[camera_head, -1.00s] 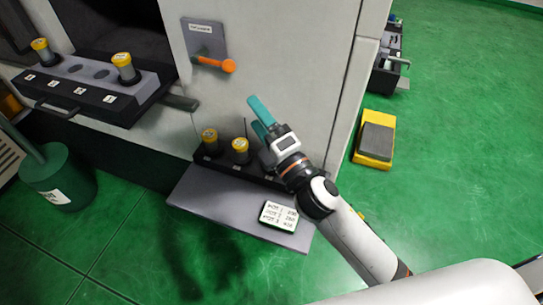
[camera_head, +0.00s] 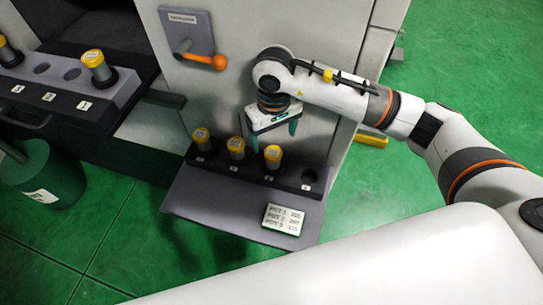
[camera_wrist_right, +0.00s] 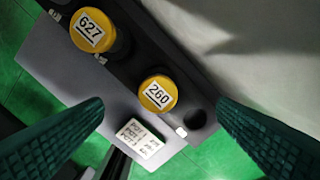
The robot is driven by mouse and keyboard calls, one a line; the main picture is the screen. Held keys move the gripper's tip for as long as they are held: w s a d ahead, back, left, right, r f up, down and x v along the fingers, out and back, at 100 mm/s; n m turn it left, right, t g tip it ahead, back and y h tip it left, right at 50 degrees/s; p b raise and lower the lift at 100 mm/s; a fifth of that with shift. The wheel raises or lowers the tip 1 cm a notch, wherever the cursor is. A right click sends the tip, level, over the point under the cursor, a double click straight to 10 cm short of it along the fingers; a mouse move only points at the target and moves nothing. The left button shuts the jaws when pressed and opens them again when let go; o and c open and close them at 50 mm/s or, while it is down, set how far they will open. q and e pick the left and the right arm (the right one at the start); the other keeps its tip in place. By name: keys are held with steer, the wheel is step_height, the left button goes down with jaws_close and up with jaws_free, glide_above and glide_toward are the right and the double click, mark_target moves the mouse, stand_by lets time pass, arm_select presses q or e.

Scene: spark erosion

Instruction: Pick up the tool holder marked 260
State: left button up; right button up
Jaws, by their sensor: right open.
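The tool holder marked 260 (camera_wrist_right: 158,93) has a yellow cap and shows between my fingers in the right wrist view. In the head view it is the rightmost holder (camera_head: 273,157) in the dark rack (camera_head: 290,181), standing upright beside an empty hole. My right gripper (camera_head: 270,128) points down above it, open and empty, with teal fingers apart. In the wrist view its fingertips (camera_wrist_right: 160,106) lie either side of the 260 cap and do not appear to touch it. My left gripper is not in view.
A holder marked 627 (camera_wrist_right: 91,30) stands next to 260, with another holder (camera_head: 201,139) farther left. A label card (camera_head: 283,219) lies on the grey shelf (camera_head: 220,211). An orange-knobbed lever (camera_head: 205,62) is on the machine wall. A numbered rack (camera_head: 125,85) stands at left.

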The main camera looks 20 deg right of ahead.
mark_target(274, 152)
step_height(274, 152, down, 6)
steer(key=shift+s+r+p, duration=0.15)
steer(key=shift+p, duration=0.85)
step_height(274, 152, down, 4)
steer(key=shift+a+f+p, duration=0.1)
steer(key=shift+p, duration=1.15)
steer(key=shift+f, duration=0.55)
steer(key=c, duration=1.4)
